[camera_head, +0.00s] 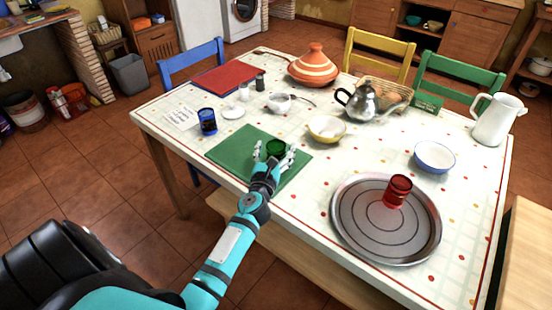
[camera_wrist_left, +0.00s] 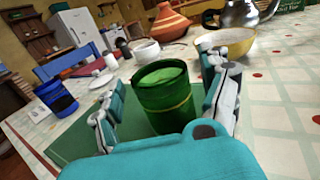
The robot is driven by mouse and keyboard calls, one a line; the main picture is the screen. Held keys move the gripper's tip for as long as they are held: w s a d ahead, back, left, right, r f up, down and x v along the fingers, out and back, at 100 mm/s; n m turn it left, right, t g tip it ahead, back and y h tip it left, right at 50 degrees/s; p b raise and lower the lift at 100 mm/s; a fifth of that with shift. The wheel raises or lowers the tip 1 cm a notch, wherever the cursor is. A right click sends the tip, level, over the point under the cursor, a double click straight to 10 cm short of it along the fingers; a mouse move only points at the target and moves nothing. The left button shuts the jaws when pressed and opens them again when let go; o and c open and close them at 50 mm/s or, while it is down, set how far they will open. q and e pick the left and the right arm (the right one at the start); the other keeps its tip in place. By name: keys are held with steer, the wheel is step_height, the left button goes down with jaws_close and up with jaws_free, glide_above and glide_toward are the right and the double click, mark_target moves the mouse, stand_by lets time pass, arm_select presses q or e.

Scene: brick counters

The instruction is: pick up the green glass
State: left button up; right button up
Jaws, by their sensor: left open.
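The green glass (camera_head: 275,148) stands upright on a green mat (camera_head: 232,139) on the table. My left gripper (camera_head: 274,157) is open, with its fingers on either side of the glass. In the left wrist view the green glass (camera_wrist_left: 165,97) sits between the spread fingers of the left gripper (camera_wrist_left: 167,105). I cannot tell whether a finger touches it. The lower part of the glass is partly hidden by the gripper in the head view. My right gripper is not in view.
A blue glass (camera_head: 207,121) stands left of the mat. A yellow bowl (camera_head: 327,129) and a teapot (camera_head: 361,102) are behind and right. A round metal tray (camera_head: 355,225) holds a red glass (camera_head: 398,190) at the right. Bare tabletop lies between mat and tray.

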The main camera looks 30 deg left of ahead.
arm_select(q)
steer(key=shift+w+a, duration=0.15)
steer(key=shift+w, duration=0.35)
steer(key=c, duration=1.4)
steer(key=shift+o, duration=0.2)
